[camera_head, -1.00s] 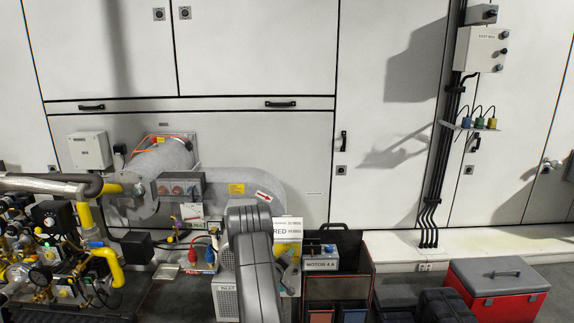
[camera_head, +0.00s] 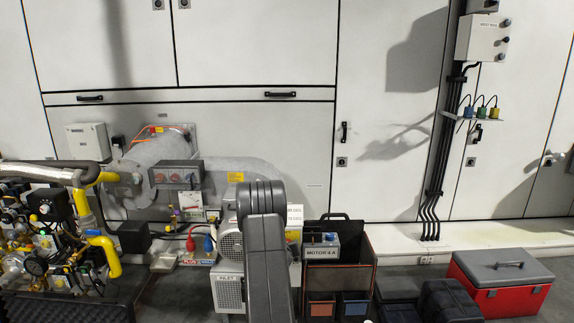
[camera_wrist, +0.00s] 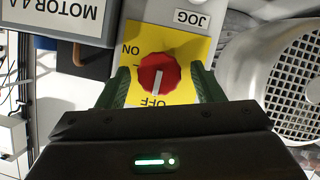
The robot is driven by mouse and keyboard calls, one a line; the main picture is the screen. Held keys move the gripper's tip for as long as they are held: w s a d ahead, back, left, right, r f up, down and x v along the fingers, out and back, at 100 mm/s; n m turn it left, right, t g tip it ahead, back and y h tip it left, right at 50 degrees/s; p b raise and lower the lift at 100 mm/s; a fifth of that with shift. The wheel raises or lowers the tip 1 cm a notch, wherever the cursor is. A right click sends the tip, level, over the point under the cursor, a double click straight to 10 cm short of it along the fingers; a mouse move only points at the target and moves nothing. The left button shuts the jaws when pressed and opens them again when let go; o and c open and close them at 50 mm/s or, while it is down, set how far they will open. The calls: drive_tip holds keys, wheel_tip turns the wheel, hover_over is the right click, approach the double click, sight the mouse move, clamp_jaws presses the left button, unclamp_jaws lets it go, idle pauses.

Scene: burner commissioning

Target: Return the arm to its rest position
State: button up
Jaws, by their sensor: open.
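My grey arm (camera_head: 265,250) rises in the lower middle of the head view, in front of the burner fan unit. My gripper is hidden in that view. In the wrist view, my gripper (camera_wrist: 162,76) shows two green fingers, apart, one on each side of a red rotary knob (camera_wrist: 160,76). The knob sits on a yellow plate marked ON and OFF, and its white mark runs toward OFF. I cannot tell whether the fingers touch it.
Yellow gas pipework (camera_head: 100,250) fills the left. A red toolbox (camera_head: 500,283) and dark cases (camera_head: 450,300) lie at right.

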drive_tip(key=shift+d+f+m+y+b, duration=0.2)
drive_tip(key=shift+m+y+b, duration=0.35)
drive_tip(key=shift+b, duration=1.95)
drive_tip(key=shift+r+m+b, duration=0.2)
drive_tip(key=shift+m+b, duration=0.15)
drive_tip(key=shift+b, duration=0.6)
